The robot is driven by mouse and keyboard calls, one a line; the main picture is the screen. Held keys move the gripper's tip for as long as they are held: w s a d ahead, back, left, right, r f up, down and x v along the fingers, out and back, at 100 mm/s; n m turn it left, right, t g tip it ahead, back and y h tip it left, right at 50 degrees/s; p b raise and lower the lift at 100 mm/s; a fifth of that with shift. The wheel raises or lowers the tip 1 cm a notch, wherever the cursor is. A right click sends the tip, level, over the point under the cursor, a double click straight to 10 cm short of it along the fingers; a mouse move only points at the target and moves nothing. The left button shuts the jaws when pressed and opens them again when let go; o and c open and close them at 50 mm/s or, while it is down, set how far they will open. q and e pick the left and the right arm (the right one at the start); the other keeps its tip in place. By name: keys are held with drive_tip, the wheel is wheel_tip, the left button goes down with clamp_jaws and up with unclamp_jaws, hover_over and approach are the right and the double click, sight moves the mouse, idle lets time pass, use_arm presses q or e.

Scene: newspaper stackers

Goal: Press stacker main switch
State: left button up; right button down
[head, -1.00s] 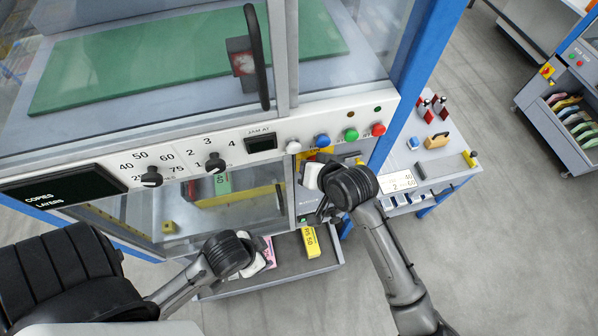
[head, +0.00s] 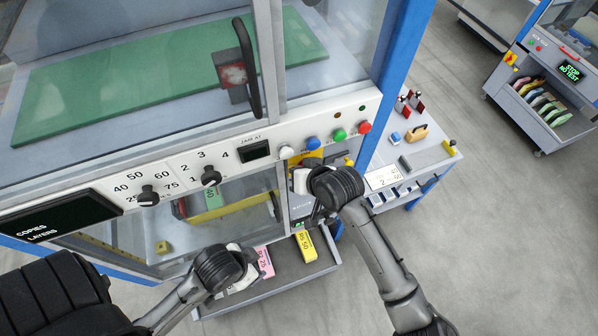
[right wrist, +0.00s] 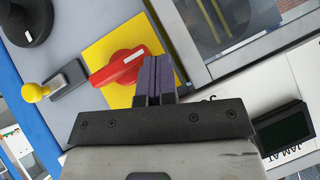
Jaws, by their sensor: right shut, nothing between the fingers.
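In the right wrist view, a red rotary switch handle (right wrist: 118,66) sits on a square yellow plate (right wrist: 103,48) on the grey panel. My right gripper (right wrist: 154,62) is shut and empty, with its dark fingers beside the right end of the red handle. I cannot tell if they touch it. In the head view, the yellow plate (head: 307,158) is mostly hidden behind my right wrist, below the stacker's coloured buttons. My left gripper (head: 236,284) hangs low in front of the stacker, its fingers not clear.
A black knob (right wrist: 22,18) and a yellow-tipped lever (right wrist: 36,92) flank the switch in the right wrist view. In the head view, an open drawer (head: 290,285) sticks out below the panel.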

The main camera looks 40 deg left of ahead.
drive_tip(key=s+d+r, duration=0.1)
drive_tip(key=d+r, duration=0.2)
drive_tip(key=r, duration=0.2)
drive_tip(key=s+d+r+p, duration=0.1)
drive_tip(key=s+d+r, duration=0.1)
drive_tip(key=r, duration=0.4)
drive_tip(key=shift+s+d, duration=0.25)
drive_tip(key=shift+d, duration=0.35)
idle(0.4)
